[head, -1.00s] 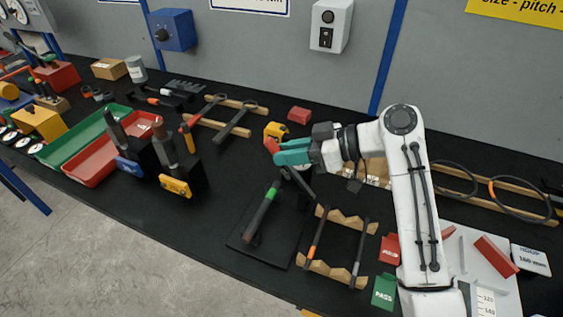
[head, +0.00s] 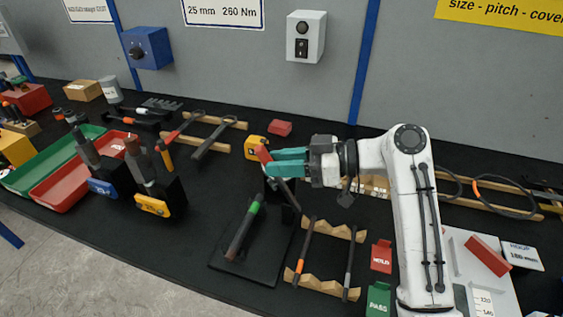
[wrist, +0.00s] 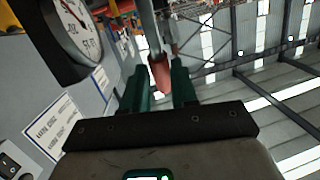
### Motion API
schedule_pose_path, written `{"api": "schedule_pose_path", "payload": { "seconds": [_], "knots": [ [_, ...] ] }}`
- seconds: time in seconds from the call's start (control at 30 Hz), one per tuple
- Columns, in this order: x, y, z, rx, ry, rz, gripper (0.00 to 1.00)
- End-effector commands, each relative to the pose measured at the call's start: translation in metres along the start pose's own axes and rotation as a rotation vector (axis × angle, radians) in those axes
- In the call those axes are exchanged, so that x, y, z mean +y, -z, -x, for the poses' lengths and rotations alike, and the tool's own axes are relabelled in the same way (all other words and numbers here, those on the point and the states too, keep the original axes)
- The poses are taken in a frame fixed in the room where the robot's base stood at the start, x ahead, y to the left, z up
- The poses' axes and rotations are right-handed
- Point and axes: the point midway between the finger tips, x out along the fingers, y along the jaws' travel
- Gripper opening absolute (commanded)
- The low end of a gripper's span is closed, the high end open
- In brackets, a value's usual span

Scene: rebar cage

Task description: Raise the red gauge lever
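The red gauge lever's red tip (head: 263,154) shows in the head view at the ends of my gripper's teal fingers. Its dark shaft slants down and right below the fingers. In the wrist view the red tip (wrist: 159,74) lies between the two fingers and fills the narrow gap. My gripper (head: 277,160) reaches in from the right, above the black bench, and appears closed on the lever; its fingers also show in the wrist view (wrist: 159,85). A round gauge dial (wrist: 75,25) is at the upper left there. The lever's pivot is mostly hidden.
Wooden notched racks (head: 330,285) hold bars in front. A yellow tool (head: 256,147) and a red block (head: 280,128) lie behind. Red and green trays (head: 62,185) are at left.

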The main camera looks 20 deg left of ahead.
Motion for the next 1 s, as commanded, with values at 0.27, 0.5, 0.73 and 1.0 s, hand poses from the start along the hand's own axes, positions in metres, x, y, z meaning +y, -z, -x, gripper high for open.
{"api": "schedule_pose_path", "payload": {
  "seconds": [0.27, 0.5, 0.73, 1.0],
  "knots": [
    [0.000, 0.000, -0.001, -0.001, 0.002, 0.000, 0.48],
    [0.000, -0.001, 0.003, -0.001, 0.001, 0.000, 0.48],
    [0.001, -0.002, 0.038, 0.000, -0.003, 0.001, 0.48],
    [0.001, -0.002, 0.087, -0.001, -0.002, 0.000, 0.48]
  ]
}}
